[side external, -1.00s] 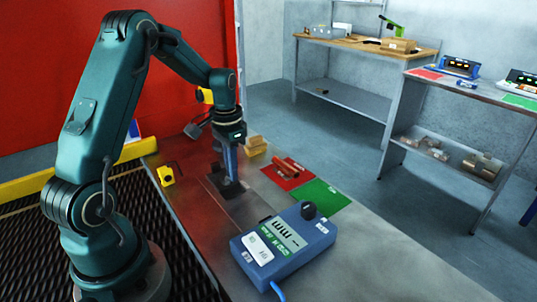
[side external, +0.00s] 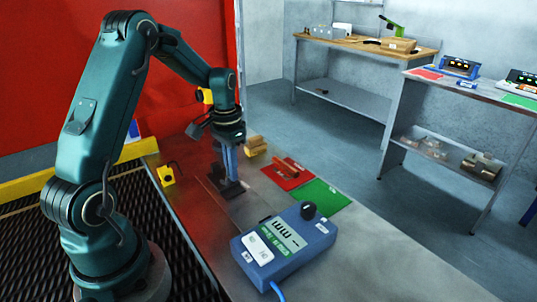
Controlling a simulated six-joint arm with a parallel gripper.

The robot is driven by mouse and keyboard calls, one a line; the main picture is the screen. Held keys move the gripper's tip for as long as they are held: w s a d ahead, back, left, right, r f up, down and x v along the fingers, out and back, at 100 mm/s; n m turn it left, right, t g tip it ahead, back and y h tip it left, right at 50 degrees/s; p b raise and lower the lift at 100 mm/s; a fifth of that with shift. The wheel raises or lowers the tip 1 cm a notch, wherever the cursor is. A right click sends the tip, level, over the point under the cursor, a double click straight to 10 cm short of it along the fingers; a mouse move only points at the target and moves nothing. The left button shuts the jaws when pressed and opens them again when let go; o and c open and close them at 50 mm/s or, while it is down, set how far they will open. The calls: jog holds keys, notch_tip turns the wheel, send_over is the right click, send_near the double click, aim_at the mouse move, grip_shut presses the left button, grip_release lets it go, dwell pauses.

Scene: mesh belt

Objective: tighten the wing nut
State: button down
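My gripper (side external: 231,180) points straight down over a small dark block-like piece (side external: 233,190) on the metal work surface. Its fingertips are at that dark piece, and they are too small and dark to show whether they are open or shut. I cannot make out the wing nut; it may be hidden at the fingertips.
A blue meter box (side external: 283,243) with a black knob stands in front. A red mat (side external: 290,184) with reddish rods and a green mat (side external: 320,197) lie to the right. Wooden blocks (side external: 255,145) stand behind, a yellow box (side external: 166,175) to the left.

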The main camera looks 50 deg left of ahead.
jog(key=shift+s+f, duration=0.2)
jog(key=shift+s, duration=0.15)
jog(key=c, duration=0.9)
grip_release()
jog(key=shift+c, duration=0.2)
jog(key=shift+w, duration=0.15)
jog(key=shift+r, duration=0.1)
jog(key=shift+r, duration=2.55)
